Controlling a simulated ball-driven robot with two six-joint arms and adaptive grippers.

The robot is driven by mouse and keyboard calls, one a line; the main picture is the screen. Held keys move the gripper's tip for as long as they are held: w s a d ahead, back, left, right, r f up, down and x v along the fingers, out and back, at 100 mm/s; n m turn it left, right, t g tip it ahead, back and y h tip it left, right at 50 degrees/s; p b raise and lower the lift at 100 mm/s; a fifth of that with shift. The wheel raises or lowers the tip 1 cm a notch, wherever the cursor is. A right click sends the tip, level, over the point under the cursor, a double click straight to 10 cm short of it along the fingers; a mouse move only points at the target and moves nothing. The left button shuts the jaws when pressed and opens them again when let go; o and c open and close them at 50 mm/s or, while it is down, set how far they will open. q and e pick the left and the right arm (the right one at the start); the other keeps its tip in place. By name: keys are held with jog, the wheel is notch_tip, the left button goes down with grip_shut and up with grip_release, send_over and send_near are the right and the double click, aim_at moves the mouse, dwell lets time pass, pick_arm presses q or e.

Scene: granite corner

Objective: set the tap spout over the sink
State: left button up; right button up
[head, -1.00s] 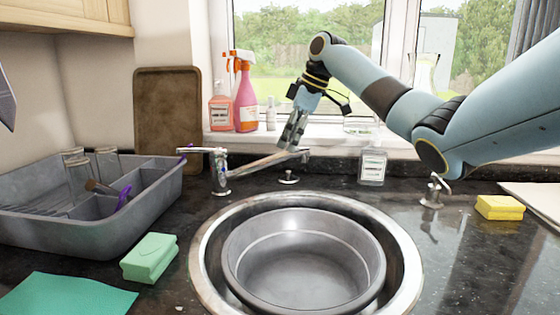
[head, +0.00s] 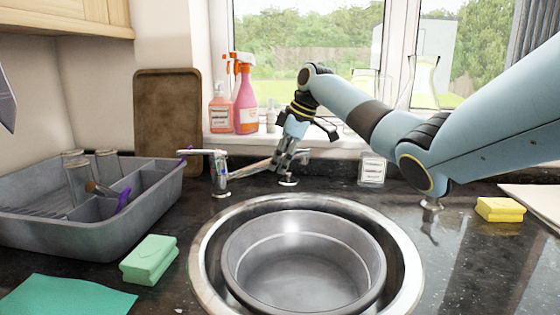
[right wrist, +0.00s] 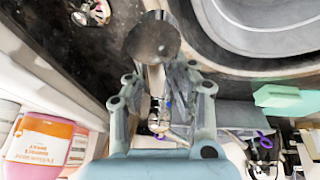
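The chrome tap (head: 221,172) stands behind the left part of the sink rim. Its spout (head: 252,168) reaches right, behind the back rim of the round sink (head: 205,237), not over the bowl. In the right wrist view the round spout end (right wrist: 153,40) sticks out between the two fingers (right wrist: 158,88), which appear closed on the pipe. My left gripper is out of view.
A grey washing-up bowl (head: 237,270) sits in the sink. A soap bottle (head: 372,169) and a small chrome fitting (head: 431,203) are behind it to the right. Spray bottles (head: 246,97) stand on the sill. A grey dish rack (head: 60,232) and green sponge (head: 150,259) lie left, a yellow sponge (head: 499,209) right.

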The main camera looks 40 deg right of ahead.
grip_shut()
jog(key=shift+s+a+r+p, duration=0.15)
jog(key=shift+a+r+p, duration=0.05)
jog(key=shift+p, duration=0.35)
jog(key=s+a+m+h+p, duration=0.2)
jog(key=a+m+p, duration=0.5)
jog(key=p, duration=0.9)
jog(key=shift+s+a+m+h, duration=0.4)
jog(key=shift+a+h, duration=0.1)
jog(key=shift+a, duration=0.75)
jog(key=shift+t, duration=0.3)
jog(key=o, duration=0.8)
grip_release()
jog(key=shift+f, duration=0.1)
